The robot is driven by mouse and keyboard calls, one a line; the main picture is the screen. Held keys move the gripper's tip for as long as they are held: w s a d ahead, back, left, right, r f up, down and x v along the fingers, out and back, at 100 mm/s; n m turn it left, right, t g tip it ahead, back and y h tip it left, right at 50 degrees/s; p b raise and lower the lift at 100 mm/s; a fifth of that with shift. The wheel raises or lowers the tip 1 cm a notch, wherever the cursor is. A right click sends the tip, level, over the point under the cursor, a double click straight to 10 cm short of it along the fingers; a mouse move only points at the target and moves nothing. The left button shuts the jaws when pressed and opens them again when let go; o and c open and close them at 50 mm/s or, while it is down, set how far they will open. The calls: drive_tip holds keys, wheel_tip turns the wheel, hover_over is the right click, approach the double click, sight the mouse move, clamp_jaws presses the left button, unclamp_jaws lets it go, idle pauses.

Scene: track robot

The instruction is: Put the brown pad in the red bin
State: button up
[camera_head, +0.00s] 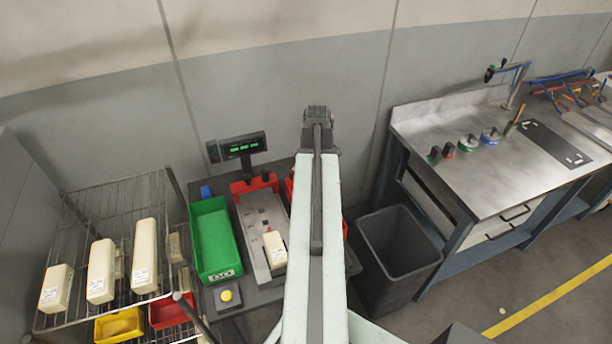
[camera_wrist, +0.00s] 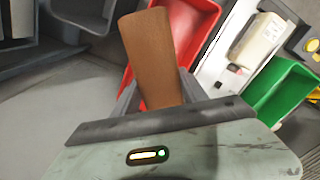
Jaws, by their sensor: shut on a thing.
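The brown pad (camera_wrist: 151,55) stands between the jaws of my gripper (camera_wrist: 157,92) in the wrist view. My gripper is shut on its lower part. The red bin (camera_wrist: 187,28) lies behind the pad in that view, and the pad hides part of it. I cannot tell how high the pad is above the bin. In the head view my arm covers most of the red bin; a red edge (camera_head: 289,188) shows left of the arm. The pad cannot be made out in the head view.
A green bin (camera_head: 213,240) and a scale with a cream block (camera_head: 275,250) stand left of my arm. A dark waste bin (camera_head: 398,245) stands on the right, beside a steel bench (camera_head: 480,170). A wire rack (camera_head: 75,245) with cream blocks is at far left.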

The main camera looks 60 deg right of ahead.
drive_tip(key=shift+w, duration=0.1)
drive_tip(key=shift+w+m, duration=0.1)
drive_tip(key=shift+m, duration=0.4)
drive_tip(key=shift+f+m, duration=0.1)
drive_tip(key=shift+m, duration=0.9)
drive_tip(key=m, duration=0.4)
drive_tip(key=shift+m, duration=0.3)
wheel_tip(320, 180, down, 13)
drive_tip(key=b, duration=1.3)
drive_tip(key=o, duration=1.5)
